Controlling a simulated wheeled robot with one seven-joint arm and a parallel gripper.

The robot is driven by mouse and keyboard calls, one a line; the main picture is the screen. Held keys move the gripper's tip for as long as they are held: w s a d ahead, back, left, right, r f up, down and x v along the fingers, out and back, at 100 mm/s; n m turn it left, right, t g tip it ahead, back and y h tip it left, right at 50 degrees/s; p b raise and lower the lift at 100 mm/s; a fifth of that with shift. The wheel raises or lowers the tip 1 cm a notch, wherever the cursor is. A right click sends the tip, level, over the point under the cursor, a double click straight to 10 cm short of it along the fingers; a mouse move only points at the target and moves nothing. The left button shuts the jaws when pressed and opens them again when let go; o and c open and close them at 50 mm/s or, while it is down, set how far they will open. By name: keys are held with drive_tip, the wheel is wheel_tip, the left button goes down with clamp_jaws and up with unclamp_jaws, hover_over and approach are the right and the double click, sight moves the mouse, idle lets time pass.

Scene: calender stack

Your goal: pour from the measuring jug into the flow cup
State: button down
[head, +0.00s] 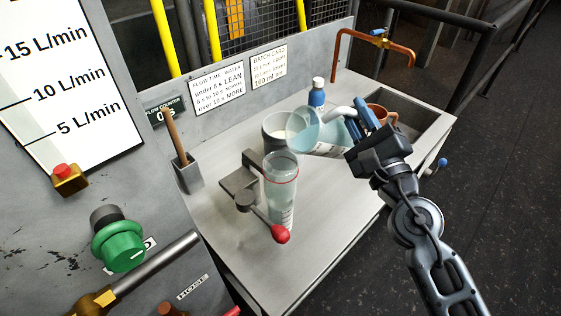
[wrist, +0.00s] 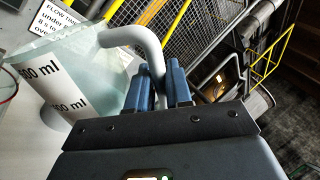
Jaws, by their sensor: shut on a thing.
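The measuring jug (head: 325,137) is clear and bluish with a white handle. It is tilted, its mouth to the left, just above and right of the flow cup. My gripper (head: 362,120) is shut on the jug's handle; in the wrist view, its blue fingers (wrist: 160,85) close around the white handle, and the jug (wrist: 110,65) shows "ml" labels. The flow cup (head: 281,190) is a clear upright cylinder with a red ring near its top, in a grey holder with a red-knobbed lever (head: 280,234). I cannot tell whether liquid is falling, or the cup's level.
A grey pot (head: 275,130) and a blue bottle (head: 317,96) stand behind the jug. A sink (head: 405,105) with a copper tap (head: 400,50) is at the back right. A wooden-handled tool (head: 172,135) stands in a holder at left. The bench front right is clear.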

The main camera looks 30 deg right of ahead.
sight(341, 110)
drive_tip(key=shift+a+r+n+t+y+b, duration=0.25)
drive_tip(key=shift+a+r+n+y, duration=0.15)
drive_tip(key=shift+r+n, duration=0.35)
drive_tip(key=shift+a+r+n+t+y+b, duration=0.3)
drive_tip(key=shift+a+r+n, duration=0.25)
drive_tip(key=shift+n, duration=0.4)
idle(1.5)
drive_tip(key=shift+s+a+r+n+y, duration=0.1)
drive_tip(key=shift+a+r+n+y, duration=0.25)
drive_tip(key=shift+a+n, duration=0.3)
drive_tip(key=shift+s+a+r+n+y, duration=0.1)
drive_tip(key=shift+a+r+n+y, duration=0.2)
drive_tip(key=shift+a+n, duration=0.35)
idle(1.6)
drive_tip(key=shift+w, duration=0.1)
